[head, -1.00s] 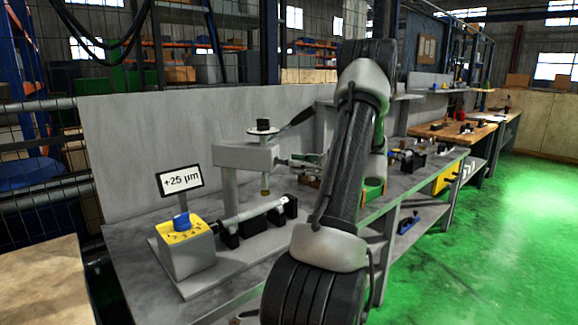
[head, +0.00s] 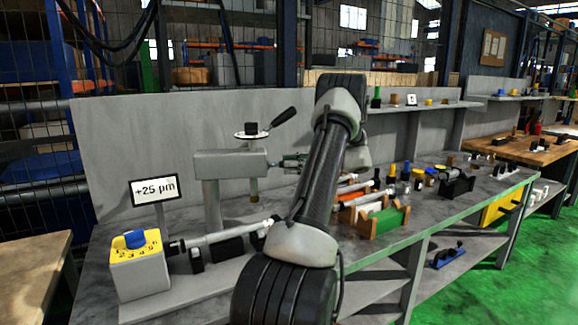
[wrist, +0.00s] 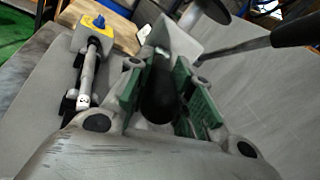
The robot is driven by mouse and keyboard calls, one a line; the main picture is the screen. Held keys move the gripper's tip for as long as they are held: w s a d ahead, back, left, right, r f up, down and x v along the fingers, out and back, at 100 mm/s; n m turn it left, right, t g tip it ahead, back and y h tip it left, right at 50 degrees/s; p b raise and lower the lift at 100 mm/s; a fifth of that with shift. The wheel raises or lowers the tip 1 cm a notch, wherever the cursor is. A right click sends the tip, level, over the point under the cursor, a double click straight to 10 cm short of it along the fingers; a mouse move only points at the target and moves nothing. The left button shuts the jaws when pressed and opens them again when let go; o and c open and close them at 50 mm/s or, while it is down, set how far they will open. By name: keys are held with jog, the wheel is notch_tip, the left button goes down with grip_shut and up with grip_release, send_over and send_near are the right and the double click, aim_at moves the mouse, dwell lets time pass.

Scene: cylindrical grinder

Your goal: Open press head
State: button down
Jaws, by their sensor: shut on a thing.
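The press (head: 212,195) is a grey post with a horizontal head (head: 230,163). A disc (head: 252,133) with a black knob and a black-gripped lever (head: 284,117) tops it, and a brass-tipped spindle (head: 254,190) hangs below. My gripper (head: 288,161) is at the right end of the head, partly hidden by my arm. In the wrist view my gripper's green-padded fingers (wrist: 160,97) are shut on a black rounded handle (wrist: 158,92), with grey metal of the press just beyond. The lever (wrist: 290,33) also shows there, clear of the fingers.
A dial box (head: 137,270) with a blue knob and a "+25 µm" sign (head: 154,190) stand left of the press. A grey shaft (head: 215,235) lies on black supports below the head. Racks of coloured cylinders (head: 375,215) stand to the right. A grey panel (head: 110,140) is behind.

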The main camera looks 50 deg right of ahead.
jog(key=shift+w+d+r, duration=0.1)
jog(key=shift+w+d, duration=0.05)
dwell(0.3)
jog(key=c, duration=1.2)
grip_release()
jog(key=shift+c, duration=0.2)
